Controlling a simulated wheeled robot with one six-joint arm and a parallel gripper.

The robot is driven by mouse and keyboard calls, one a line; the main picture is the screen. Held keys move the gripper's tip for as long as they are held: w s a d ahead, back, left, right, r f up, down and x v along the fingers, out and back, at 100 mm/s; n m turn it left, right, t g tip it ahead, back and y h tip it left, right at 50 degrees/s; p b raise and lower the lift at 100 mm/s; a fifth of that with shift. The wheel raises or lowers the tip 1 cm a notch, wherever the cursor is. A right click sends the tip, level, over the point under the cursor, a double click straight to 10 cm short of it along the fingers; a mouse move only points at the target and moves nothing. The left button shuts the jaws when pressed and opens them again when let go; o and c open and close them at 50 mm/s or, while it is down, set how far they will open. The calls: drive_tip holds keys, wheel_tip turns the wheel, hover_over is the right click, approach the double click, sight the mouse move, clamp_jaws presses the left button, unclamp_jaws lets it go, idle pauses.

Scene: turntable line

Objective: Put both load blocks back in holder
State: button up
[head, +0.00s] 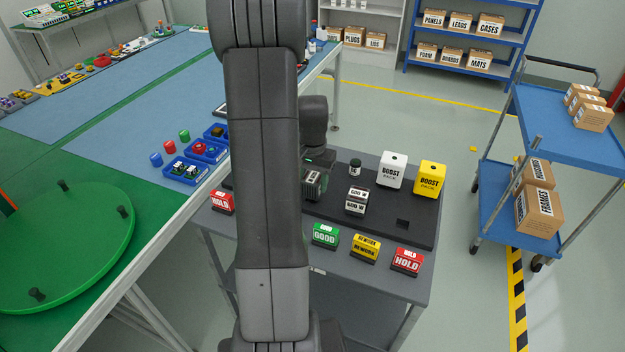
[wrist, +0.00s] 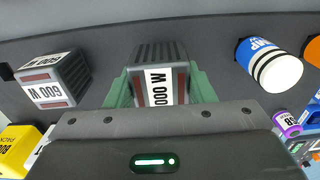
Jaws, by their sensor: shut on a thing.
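My gripper (wrist: 160,78) has its green fingers shut on a dark ribbed load block (wrist: 158,84) with a white label and a red stripe. In the head view the held block (head: 313,186) is over or on the dark board (head: 385,232); I cannot tell whether it touches. The other load block (head: 357,201), labelled 600 W, stands apart to its right on the board. It also shows at the left in the wrist view (wrist: 53,80). I cannot make out a separate holder.
A white boost pack (head: 391,171), a yellow one (head: 430,178) and a small dark bottle (head: 355,167) stand behind the blocks. Several coloured signs, including a green one (head: 325,236), line the front edge. Blue bins (head: 187,171) lie on the left bench.

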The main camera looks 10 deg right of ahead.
drive_tip(key=shift+f+b, duration=0.45)
drive_tip(key=shift+f, duration=0.2)
drive_tip(key=o, duration=1.4)
wheel_tip(320, 180, up, 14)
drive_tip(key=shift+f+b, duration=0.1)
drive_tip(key=shift+b, duration=0.35)
wheel_tip(320, 180, down, 14)
drive_tip(key=shift+r+p, duration=0.1)
drive_tip(key=shift+p, duration=0.4)
drive_tip(key=shift+r, duration=0.35)
